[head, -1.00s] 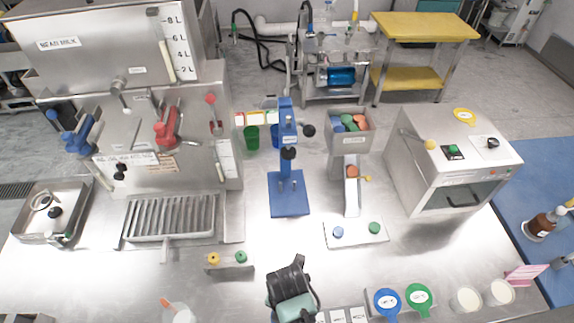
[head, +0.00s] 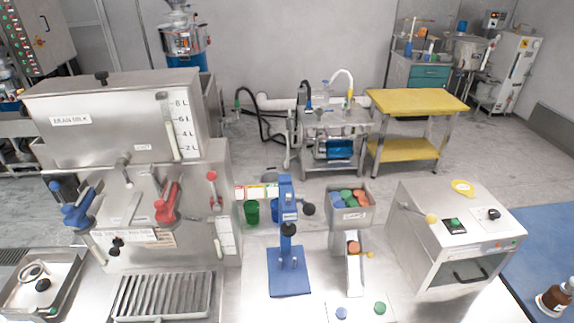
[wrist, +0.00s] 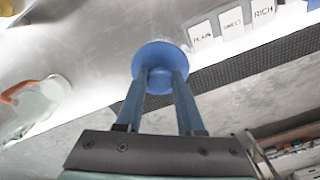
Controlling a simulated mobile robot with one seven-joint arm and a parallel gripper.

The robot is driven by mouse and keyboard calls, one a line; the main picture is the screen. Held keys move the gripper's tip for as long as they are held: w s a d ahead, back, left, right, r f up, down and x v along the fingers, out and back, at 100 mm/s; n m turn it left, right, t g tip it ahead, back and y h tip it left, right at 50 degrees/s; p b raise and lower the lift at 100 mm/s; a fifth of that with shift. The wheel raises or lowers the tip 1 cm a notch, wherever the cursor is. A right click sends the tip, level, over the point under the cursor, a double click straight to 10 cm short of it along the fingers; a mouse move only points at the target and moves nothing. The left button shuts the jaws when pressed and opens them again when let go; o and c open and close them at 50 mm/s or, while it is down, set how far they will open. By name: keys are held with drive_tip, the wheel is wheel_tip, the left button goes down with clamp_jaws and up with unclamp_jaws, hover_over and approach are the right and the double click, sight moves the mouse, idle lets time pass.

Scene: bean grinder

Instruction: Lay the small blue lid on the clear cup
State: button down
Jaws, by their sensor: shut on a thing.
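In the wrist view, my gripper (wrist: 159,80) is shut on a round blue lid (wrist: 157,52), with its two fingers on the narrower part under the disc. The lid is near the counter edge, beside the labelled white cards; its height above the surface is hard to judge. A translucent cup-like vessel (wrist: 40,102) with an orange part stands at the left of the wrist view, apart from the lid. Whether it is the clear cup, I cannot tell. My gripper is outside the head view.
White cards (wrist: 230,22) lie next to the lid. In the head view are a blue press (head: 289,270), a hopper (head: 350,208) of coloured pieces, a steel oven-like box (head: 460,240) and a bean milk machine (head: 120,130). A drip grate (head: 160,297) is at lower left.

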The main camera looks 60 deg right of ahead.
drive_tip(key=shift+f+b, duration=0.5)
drive_tip(key=shift+f, duration=0.9)
idle(1.5)
idle(0.8)
unclamp_jaws()
idle(0.4)
drive_tip(key=shift+r, duration=0.15)
wheel_tip(320, 180, up, 6)
drive_tip(key=p, duration=0.6)
idle(0.5)
